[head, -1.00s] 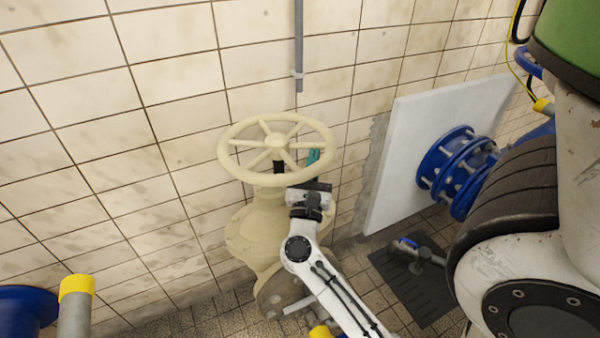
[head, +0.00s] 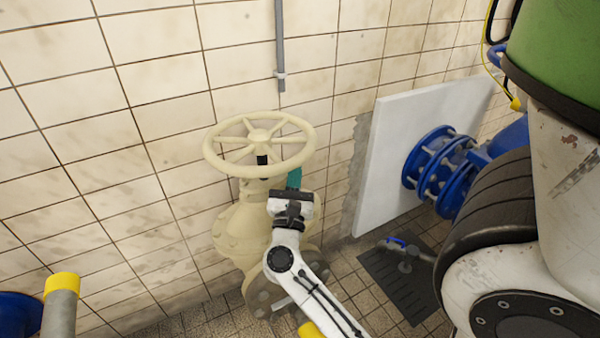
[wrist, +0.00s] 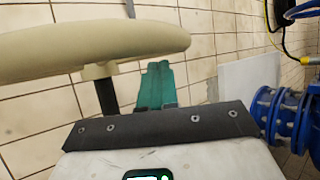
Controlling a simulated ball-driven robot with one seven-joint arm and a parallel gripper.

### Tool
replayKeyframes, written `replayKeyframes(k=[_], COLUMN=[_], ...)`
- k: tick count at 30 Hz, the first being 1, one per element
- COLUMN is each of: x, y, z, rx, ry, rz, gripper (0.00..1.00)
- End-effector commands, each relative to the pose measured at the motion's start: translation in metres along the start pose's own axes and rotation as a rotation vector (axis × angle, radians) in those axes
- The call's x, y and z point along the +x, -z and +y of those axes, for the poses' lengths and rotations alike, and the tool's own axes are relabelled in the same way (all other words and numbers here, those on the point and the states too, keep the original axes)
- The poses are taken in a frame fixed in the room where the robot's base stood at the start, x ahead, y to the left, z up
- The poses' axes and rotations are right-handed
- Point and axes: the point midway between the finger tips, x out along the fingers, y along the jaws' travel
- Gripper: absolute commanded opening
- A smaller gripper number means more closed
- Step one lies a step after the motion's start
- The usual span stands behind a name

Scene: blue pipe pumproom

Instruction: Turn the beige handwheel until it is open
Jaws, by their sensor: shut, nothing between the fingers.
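The beige handwheel (head: 259,137) is a round spoked wheel on top of a beige valve body (head: 238,235) near the tiled wall. A short dark stem shows below its hub. My gripper (head: 294,178) has teal fingers and is just below the right front part of the rim, outside the spokes. In the wrist view the handwheel's rim (wrist: 95,45) fills the upper left, with the dark stem beneath it. The teal fingers of my gripper (wrist: 156,85) are together and empty, to the right of the stem. I cannot tell whether they touch the rim.
A white panel (head: 400,150) with a blue flanged pipe (head: 440,170) stands right of the valve. A dark floor grate (head: 400,280) lies below it. A grey vertical pipe (head: 279,45) runs down the wall above the wheel. A yellow-capped grey post (head: 62,305) stands at lower left.

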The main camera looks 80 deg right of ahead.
Motion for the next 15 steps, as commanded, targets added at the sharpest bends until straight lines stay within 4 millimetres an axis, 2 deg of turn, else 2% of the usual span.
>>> replayKeyframes(k=[15], x=[-0.076], y=[0.001], z=[-0.007], rx=[0.001], ry=[-0.005], rz=[0.002], gripper=[0.0])
